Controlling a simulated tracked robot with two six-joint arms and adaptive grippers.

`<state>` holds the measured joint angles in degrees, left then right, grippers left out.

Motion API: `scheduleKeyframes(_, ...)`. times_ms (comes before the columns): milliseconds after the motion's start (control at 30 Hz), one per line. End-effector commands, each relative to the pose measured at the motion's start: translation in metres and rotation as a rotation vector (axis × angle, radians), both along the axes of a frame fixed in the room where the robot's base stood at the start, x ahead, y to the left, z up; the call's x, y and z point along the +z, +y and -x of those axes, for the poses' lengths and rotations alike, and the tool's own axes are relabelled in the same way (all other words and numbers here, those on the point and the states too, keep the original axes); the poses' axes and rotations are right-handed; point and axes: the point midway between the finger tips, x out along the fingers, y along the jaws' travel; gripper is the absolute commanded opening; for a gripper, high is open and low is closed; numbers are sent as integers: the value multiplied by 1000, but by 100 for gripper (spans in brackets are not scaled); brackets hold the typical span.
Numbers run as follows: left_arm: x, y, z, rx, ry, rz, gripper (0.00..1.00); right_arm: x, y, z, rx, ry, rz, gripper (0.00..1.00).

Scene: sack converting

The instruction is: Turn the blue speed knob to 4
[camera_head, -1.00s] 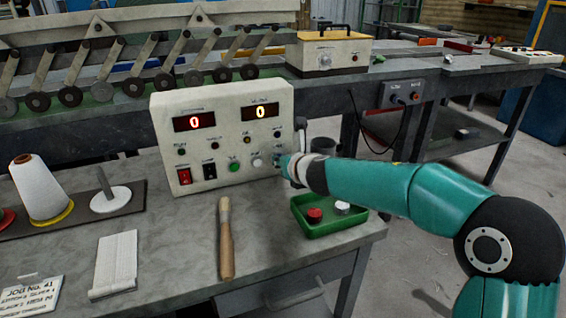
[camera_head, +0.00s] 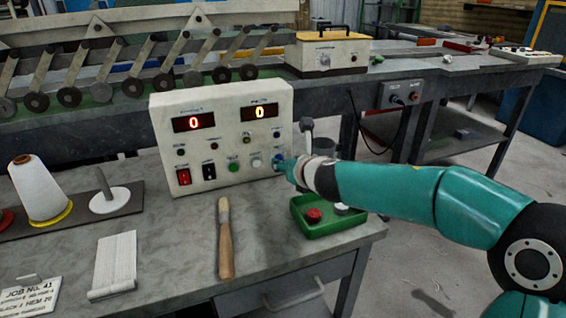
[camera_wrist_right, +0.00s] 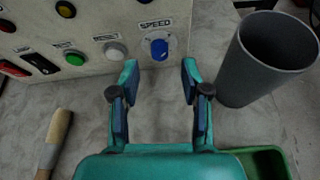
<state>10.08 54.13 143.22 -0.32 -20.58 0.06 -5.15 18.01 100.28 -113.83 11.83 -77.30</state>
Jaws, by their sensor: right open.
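The blue speed knob (camera_wrist_right: 158,47) is on the lower right of the control panel's face, under the word SPEED. In the head view the blue knob (camera_head: 278,158) shows just left of my gripper. In the head view my right gripper (camera_head: 287,167) reaches in from the right. The number the knob points to is too small to read. My left gripper is not in view.
A grey cup (camera_wrist_right: 262,55) stands close to the right of the gripper. A green tray (camera_head: 330,222) with a red and a white piece lies below the arm. A wooden-handled tool (camera_head: 225,240) lies on the bench. A thread cone (camera_head: 40,190) stands at left.

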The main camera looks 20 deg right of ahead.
Motion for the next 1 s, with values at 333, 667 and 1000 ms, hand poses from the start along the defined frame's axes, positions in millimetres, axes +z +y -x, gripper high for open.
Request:
scheduleKeyframes(333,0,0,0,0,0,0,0,28,-2,61,1,-3,0,47)
scheduleKeyframes(667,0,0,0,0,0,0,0,33,-2,77,2,1,0,47)
scheduleKeyframes(1000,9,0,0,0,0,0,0,43,-2,77,1,0,1,47)
